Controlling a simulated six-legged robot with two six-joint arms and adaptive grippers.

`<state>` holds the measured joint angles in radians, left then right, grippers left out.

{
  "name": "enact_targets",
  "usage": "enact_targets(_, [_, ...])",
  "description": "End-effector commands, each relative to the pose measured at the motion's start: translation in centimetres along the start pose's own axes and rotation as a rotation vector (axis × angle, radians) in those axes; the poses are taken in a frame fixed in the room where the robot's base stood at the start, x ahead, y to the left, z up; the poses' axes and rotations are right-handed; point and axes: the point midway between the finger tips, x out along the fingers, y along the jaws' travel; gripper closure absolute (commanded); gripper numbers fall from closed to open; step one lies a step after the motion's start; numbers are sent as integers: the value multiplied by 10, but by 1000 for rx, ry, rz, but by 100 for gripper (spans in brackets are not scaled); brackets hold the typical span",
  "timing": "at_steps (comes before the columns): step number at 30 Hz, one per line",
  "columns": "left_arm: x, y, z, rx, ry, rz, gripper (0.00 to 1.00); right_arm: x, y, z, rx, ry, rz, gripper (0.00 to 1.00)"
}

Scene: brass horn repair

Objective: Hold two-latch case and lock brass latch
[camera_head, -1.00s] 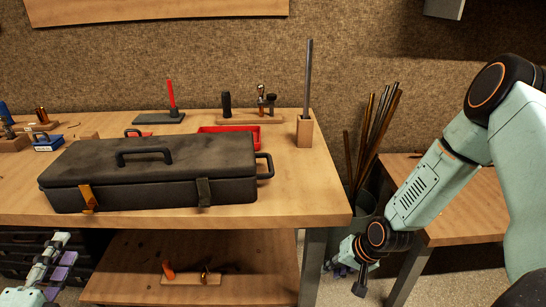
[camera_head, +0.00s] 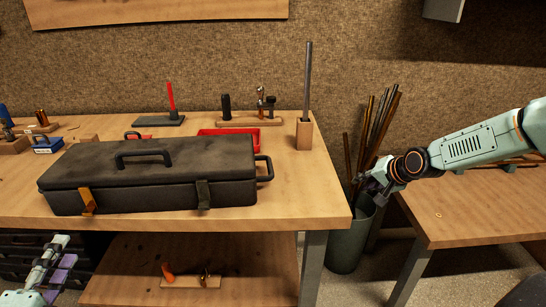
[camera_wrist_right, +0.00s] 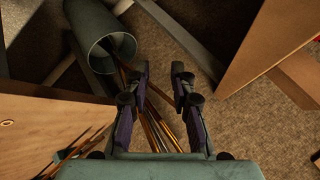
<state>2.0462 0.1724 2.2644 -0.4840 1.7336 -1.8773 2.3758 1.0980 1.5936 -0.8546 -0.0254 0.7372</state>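The black two-latch case (camera_head: 150,185) lies on the workbench with its lid down and its handle on top. The brass latch (camera_head: 88,200) is on the front near the left end, its lower part angled outward. A dark latch (camera_head: 203,194) is on the front nearer the right end; I cannot tell whether it is fastened. My left gripper (camera_head: 66,252) is low at the lower left, below the bench edge, its fingers apart and empty. My right gripper (camera_head: 366,184) is right of the bench by the bin, and in the right wrist view (camera_wrist_right: 161,72) it is open and empty.
A grey bin (camera_head: 348,243) with long rods (camera_head: 378,125) stands between the workbench (camera_head: 310,200) and a side table (camera_head: 460,215). A wooden block with a tall rod (camera_head: 304,134) and a red tray (camera_head: 270,133) are behind the case. Bench right of the case is clear.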

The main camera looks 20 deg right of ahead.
Motion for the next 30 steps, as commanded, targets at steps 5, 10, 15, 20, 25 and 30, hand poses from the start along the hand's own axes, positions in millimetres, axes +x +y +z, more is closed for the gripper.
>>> enact_targets(5, [0,0,0,0,0,0,62,-20,-90,-20,-102,51,-86,76])
enact_targets(10, [0,0,0,0,0,0,62,-43,-170,-16,-215,67,-129,76])
enact_targets(15, [0,0,0,0,0,0,62,-61,-222,10,-320,33,-98,76])
enact_targets(20, [0,0,0,0,0,0,62,-73,-249,47,-416,-25,-23,76])
enact_targets(25, [0,0,0,0,0,0,62,-86,-262,90,-508,-94,81,76])
enact_targets(30, [0,0,0,0,0,0,62,-101,-265,133,-594,-157,194,76])
